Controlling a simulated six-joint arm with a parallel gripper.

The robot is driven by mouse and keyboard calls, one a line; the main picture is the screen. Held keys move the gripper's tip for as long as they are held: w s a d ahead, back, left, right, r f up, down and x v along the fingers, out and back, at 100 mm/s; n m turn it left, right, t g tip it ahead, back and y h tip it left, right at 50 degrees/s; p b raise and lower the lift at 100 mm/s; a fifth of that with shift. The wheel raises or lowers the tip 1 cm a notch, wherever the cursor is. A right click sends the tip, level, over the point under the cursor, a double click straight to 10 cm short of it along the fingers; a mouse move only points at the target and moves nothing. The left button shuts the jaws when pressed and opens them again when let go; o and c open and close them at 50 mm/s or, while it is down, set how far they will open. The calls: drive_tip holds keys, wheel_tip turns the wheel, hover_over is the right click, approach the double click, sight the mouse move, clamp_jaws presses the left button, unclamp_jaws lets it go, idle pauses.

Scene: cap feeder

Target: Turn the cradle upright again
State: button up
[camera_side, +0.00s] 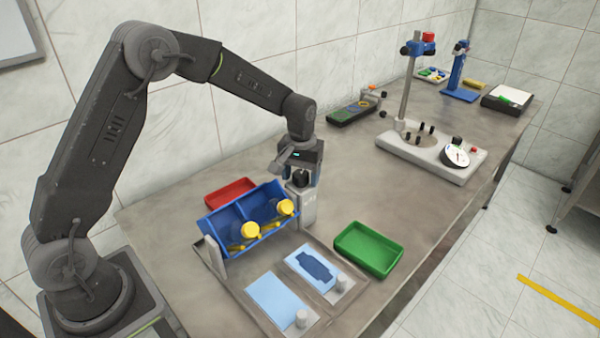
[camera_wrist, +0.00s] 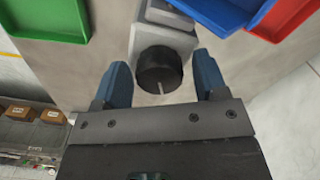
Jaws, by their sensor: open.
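The blue two-compartment cradle (camera_side: 222,221) hangs between grey posts and is tipped toward the front. Yellow caps or parts (camera_side: 250,230) show at its lower front edge, and I cannot tell how they sit inside. A black knob (camera_wrist: 158,72) is on top of or beside the grey right-hand post (camera_side: 302,207). My gripper (camera_side: 301,178) is open over the knob. In the wrist view its blue fingers stand on either side of the knob, with gaps. The cradle's blue edge (camera_wrist: 215,12) also shows there.
A green tray (camera_side: 368,249) lies right of the cradle and a red tray (camera_side: 229,191) lies behind it. Light-blue pads (camera_side: 282,300) lie in front. A grey stand with a dial (camera_side: 455,153) is farther back, with clear bench between.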

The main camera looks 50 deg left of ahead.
drive_tip(key=m, duration=0.9)
drive_tip(key=shift+m, duration=0.4)
